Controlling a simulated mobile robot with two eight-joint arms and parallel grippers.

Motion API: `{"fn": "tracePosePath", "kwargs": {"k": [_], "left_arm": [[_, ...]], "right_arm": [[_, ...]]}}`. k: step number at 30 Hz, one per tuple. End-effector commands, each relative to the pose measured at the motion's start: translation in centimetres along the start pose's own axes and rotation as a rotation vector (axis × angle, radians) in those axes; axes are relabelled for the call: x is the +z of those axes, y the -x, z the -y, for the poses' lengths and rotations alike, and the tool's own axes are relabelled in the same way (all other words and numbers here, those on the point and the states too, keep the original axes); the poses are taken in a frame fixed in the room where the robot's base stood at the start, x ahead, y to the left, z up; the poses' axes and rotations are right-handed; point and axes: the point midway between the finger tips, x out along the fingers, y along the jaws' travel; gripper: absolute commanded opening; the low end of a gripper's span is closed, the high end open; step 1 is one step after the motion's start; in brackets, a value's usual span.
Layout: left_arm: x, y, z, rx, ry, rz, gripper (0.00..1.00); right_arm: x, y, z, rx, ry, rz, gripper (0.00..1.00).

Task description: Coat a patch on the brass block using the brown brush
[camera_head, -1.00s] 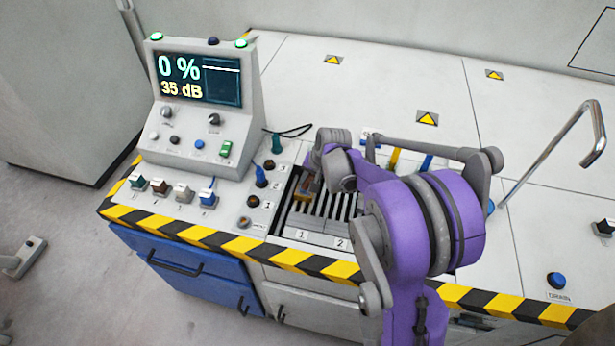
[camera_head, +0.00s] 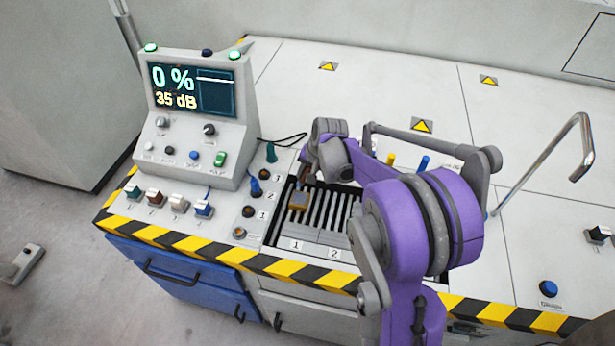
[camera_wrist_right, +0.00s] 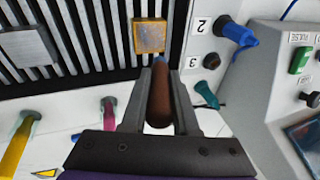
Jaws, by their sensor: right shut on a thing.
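The brass block (camera_head: 299,201) sits on the slatted grate near the label 1. In the right wrist view the brass block (camera_wrist_right: 149,36) lies just beyond the fingertips. My right gripper (camera_head: 309,170) is over the grate, just behind the block. In the wrist view, my right gripper (camera_wrist_right: 162,75) is shut on the brown brush (camera_wrist_right: 160,98), whose brown handle lies between the fingers. The brush tip is small and close to the block's near edge; I cannot tell whether it touches. My left gripper is not in view.
A grey block (camera_wrist_right: 29,48) lies on the grate (camera_head: 322,232). Yellow (camera_head: 391,158) and blue (camera_head: 424,163) handles stand behind my arm. A control console (camera_head: 197,120) showing 0 % stands left. A bent metal rail (camera_head: 545,165) rises at right.

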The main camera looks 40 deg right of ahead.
Motion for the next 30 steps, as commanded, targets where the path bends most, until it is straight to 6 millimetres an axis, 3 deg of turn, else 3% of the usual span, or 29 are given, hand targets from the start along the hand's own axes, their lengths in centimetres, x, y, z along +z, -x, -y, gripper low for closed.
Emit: {"fn": "tracePosePath", "kwargs": {"k": [12,30], "left_arm": [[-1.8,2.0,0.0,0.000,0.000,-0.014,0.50],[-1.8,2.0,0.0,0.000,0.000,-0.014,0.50]], "right_arm": [[-0.9,3.0,1.9,-0.002,0.005,0.001,0.00],[-0.8,3.0,1.9,-0.001,0.006,0.002,0.00]]}}
